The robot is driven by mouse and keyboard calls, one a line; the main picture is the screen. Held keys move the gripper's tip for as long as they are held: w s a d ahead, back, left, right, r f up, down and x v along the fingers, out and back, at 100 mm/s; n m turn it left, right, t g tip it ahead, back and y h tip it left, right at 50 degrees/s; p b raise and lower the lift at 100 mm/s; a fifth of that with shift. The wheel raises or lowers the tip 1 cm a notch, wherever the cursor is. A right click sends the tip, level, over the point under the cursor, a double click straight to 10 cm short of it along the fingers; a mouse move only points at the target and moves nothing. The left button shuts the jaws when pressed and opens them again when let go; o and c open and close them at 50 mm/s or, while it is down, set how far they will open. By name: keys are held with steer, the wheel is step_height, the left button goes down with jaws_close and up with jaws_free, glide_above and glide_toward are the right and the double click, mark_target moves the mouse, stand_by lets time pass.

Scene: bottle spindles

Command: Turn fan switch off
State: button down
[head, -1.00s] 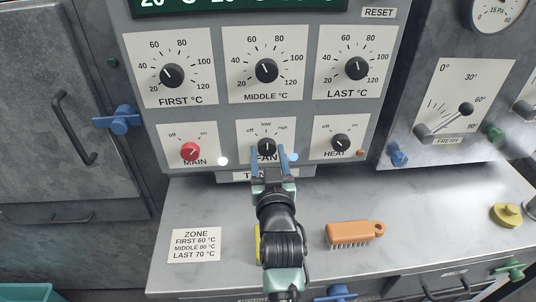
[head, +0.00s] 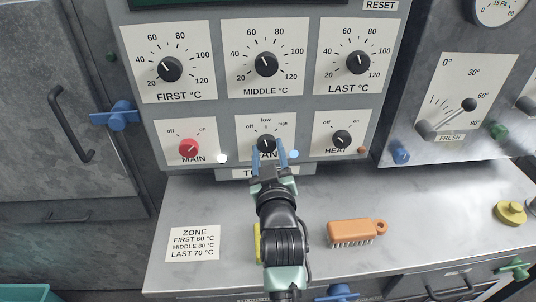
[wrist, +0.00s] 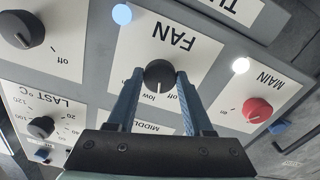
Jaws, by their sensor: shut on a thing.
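The fan switch is a black round knob (head: 266,144) on a white plate in the lower middle of the grey panel. Its marks read off, low and high. My gripper (head: 268,153) reaches up to it from below, with its blue fingers shut on the knob's two sides. In the upside-down wrist view, the fan knob (wrist: 159,75) sits between the fingertips (wrist: 159,82). Its white pointer is near low, slightly to the off side.
The red main knob (head: 188,148) is left of the fan knob and the black heat knob (head: 341,139) is right of it. Three temperature dials are above. An orange brush (head: 351,232) and a zone card (head: 194,244) lie on the counter below.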

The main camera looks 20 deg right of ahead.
steer(key=n+b, duration=0.1)
steer(key=n, duration=0.4)
steer(key=shift+n+b, duration=0.3)
stand_by(0.4)
steer(key=shift+c, duration=1.5)
jaws_free()
steer(key=shift+s, duration=0.1)
steer(key=v, duration=1.2)
steer(key=shift+s, duration=0.4)
steer(key=shift+a, duration=0.1)
